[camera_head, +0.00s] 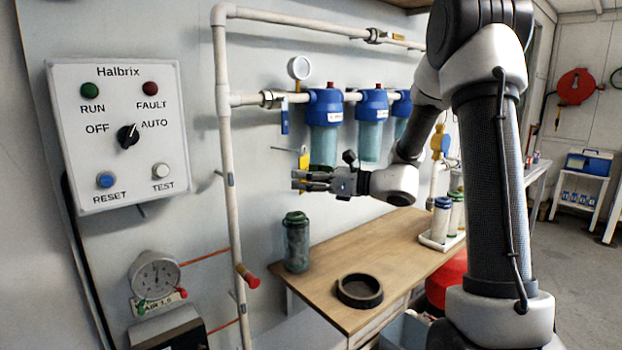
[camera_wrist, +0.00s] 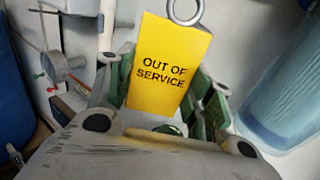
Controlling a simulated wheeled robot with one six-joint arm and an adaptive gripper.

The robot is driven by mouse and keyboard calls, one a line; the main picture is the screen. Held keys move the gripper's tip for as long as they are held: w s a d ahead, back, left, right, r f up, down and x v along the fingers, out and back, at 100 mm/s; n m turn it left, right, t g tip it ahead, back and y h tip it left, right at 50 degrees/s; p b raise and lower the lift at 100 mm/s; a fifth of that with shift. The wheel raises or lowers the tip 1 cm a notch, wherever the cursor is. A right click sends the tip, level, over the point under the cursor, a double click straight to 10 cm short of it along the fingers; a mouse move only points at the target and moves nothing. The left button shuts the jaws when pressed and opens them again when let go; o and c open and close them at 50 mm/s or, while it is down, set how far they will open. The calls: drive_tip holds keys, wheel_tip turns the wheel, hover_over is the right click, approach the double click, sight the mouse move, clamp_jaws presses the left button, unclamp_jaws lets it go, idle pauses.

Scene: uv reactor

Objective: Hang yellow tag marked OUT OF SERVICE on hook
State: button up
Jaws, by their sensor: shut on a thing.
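The yellow tag (camera_wrist: 170,62) faces the wrist camera upright. It reads OUT OF SERVICE and has a metal ring (camera_wrist: 186,10) at its top, cut off by the frame edge. My gripper (camera_wrist: 165,92) is shut on the lower part of the tag, with green-padded fingers on both sides. In the head view the tag (camera_head: 304,158) stands up from my gripper (camera_head: 298,180), in front of the wall. A thin rod (camera_head: 284,149) shows just left of the tag's top. It may be the hook, but I cannot tell whether the ring touches it.
Blue-capped filter housings (camera_head: 325,115) hang on the pipe right of the tag. A vertical pipe (camera_head: 226,150) and the Halbrix control panel (camera_head: 118,135) are to the left. Below stand a wooden bench (camera_head: 400,245), a green-capped canister (camera_head: 296,245) and a dark ring (camera_head: 359,290).

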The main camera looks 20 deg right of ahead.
drive_tip(key=shift+w+a+f, duration=0.2)
drive_tip(key=shift+w+a, duration=0.1)
drive_tip(key=shift+w, duration=0.4)
drive_tip(key=shift+w+a+f, duration=0.15)
drive_tip(key=shift+w+a, duration=0.15)
drive_tip(key=shift+w, duration=0.45)
drive_tip(key=shift+w+a+f, duration=0.2)
drive_tip(key=shift+w+a, duration=0.1)
drive_tip(key=shift+w, duration=0.4)
drive_tip(key=o, duration=0.9)
